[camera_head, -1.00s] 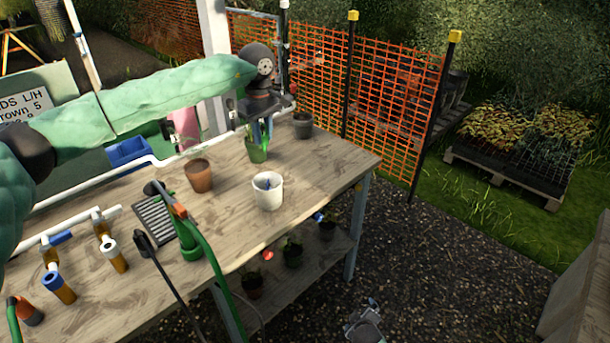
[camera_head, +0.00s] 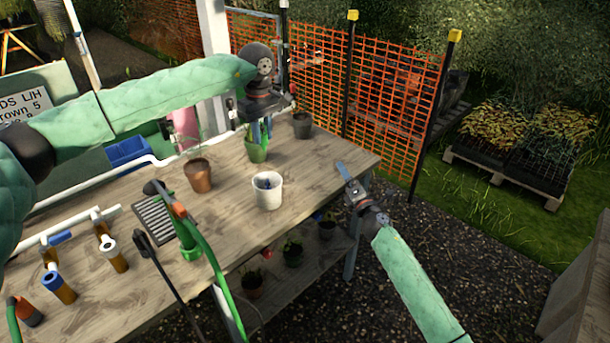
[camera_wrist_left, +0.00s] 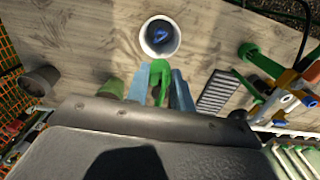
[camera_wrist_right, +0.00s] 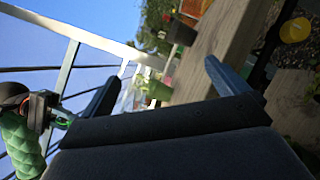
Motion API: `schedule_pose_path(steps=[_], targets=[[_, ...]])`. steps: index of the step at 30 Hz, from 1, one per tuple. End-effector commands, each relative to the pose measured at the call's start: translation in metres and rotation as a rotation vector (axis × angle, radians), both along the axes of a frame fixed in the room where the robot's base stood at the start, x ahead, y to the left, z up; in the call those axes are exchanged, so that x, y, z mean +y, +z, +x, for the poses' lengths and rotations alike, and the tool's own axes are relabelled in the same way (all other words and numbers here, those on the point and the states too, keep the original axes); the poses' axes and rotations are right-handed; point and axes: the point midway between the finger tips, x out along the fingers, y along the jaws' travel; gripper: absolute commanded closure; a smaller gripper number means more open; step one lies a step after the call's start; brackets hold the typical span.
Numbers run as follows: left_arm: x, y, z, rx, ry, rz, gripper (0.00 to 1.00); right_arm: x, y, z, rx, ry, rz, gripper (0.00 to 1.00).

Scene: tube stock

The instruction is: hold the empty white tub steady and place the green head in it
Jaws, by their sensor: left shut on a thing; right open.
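The white tub (camera_head: 269,194) stands upright on the bench. Something small and blue shows inside it, also in the left wrist view (camera_wrist_left: 159,36). My left gripper (camera_head: 262,138) is behind the tub, by the green pot (camera_head: 256,154). In the left wrist view my left gripper (camera_wrist_left: 160,68) is shut on a green head (camera_wrist_left: 160,82), apart from the tub. In the head view the head is hard to tell from the green pot. My right gripper (camera_head: 343,170) is open and empty at the bench's right front corner, to the tub's right.
A terracotta pot (camera_head: 199,177) stands left of the tub and a dark pot (camera_head: 302,125) behind it. A grey grid (camera_head: 155,218) and a green fixture (camera_head: 188,240) are at the left. The bench (camera_head: 318,165) is bare right of the tub.

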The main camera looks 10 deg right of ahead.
Motion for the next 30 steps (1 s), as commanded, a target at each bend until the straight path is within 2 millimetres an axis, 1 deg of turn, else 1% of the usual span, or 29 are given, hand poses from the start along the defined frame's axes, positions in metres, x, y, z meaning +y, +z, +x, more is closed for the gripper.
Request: schedule_pose_path(steps=[1,3,5,6,10,12,15,18,21,26,30], targets=[[0.0,0.0,0.0,0.0,0.0,0.0,0.97,0.01,0.016,0.009,-0.038,0.046,-0.067,0.01],[0.0,0.0,0.0,0.0,0.0,0.0,0.97,0.028,0.033,0.016,-0.087,0.117,-0.164,0.01],[0.0,0.0,0.0,0.0,0.0,0.0,0.97,0.044,0.043,0.021,-0.126,0.186,-0.246,0.01],[0.0,0.0,0.0,0.0,0.0,0.0,0.97,0.056,0.049,0.024,-0.152,0.233,-0.3,0.01],[0.0,0.0,0.0,0.0,0.0,0.0,0.97,0.092,0.061,0.026,-0.229,0.398,-0.468,0.01],[0.0,0.0,0.0,0.0,0.0,0.0,0.97,0.11,0.064,0.025,-0.269,0.488,-0.553,0.01],[0.0,0.0,0.0,0.0,0.0,0.0,0.97,0.131,0.064,0.021,-0.323,0.618,-0.676,0.01],[0.0,0.0,0.0,0.0,0.0,0.0,0.97,0.144,0.062,0.016,-0.374,0.747,-0.793,0.01],[0.0,0.0,0.0,0.0,0.0,0.0,0.97,0.153,0.058,0.009,-0.424,0.877,-0.909,0.01],[0.0,0.0,0.0,0.0,0.0,0.0,0.97,0.154,0.05,-0.002,-0.483,1.062,-1.06,0.01],[0.0,0.0,0.0,0.0,0.0,0.0,0.97,0.148,0.044,-0.009,-0.516,1.177,-1.145,0.01]])
